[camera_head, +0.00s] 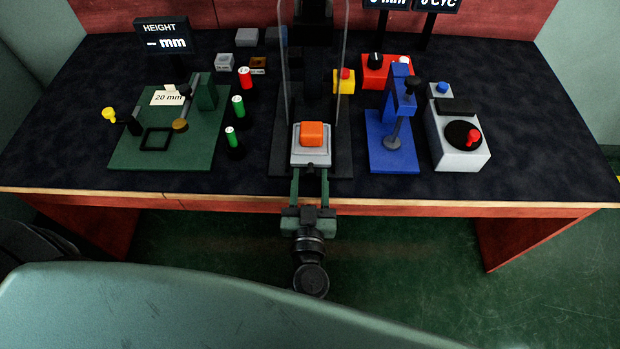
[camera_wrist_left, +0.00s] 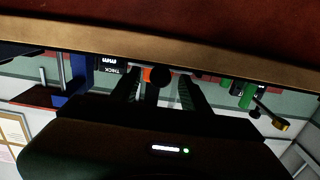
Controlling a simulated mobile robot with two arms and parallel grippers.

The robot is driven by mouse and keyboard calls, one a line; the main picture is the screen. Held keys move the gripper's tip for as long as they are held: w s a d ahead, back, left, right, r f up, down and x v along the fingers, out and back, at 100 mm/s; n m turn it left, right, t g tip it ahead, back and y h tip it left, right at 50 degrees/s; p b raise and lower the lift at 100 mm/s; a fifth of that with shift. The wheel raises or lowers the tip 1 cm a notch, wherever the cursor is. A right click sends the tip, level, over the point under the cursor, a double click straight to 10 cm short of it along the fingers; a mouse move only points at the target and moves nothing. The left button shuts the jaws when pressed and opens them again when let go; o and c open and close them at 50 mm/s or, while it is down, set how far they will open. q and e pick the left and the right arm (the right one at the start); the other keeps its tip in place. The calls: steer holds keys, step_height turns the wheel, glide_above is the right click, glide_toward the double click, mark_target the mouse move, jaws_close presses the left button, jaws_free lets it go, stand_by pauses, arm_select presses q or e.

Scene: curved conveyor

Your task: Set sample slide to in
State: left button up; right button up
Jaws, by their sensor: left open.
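The sample slide (camera_head: 297,158) is a light grey plate with an orange block (camera_head: 312,133) on it, at the front end of the dark press base in the middle of the table. My left gripper (camera_head: 311,176) is directly in front of it, its fingers reaching over the table's front edge, open. In the left wrist view a dark round knob (camera_wrist_left: 160,77) shows between the spread fingers (camera_wrist_left: 160,92), with a bit of the orange block (camera_wrist_left: 147,74) beside it. Whether the fingers touch the knob cannot be told. My right gripper is not in view.
A blue stand (camera_head: 375,157) and a grey box with a red knob (camera_head: 462,157) stand right. The wooden table edge (camera_head: 420,207) runs under my left gripper.

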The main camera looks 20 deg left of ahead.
arm_select(q)
jaws_close()
stand_by(1.4)
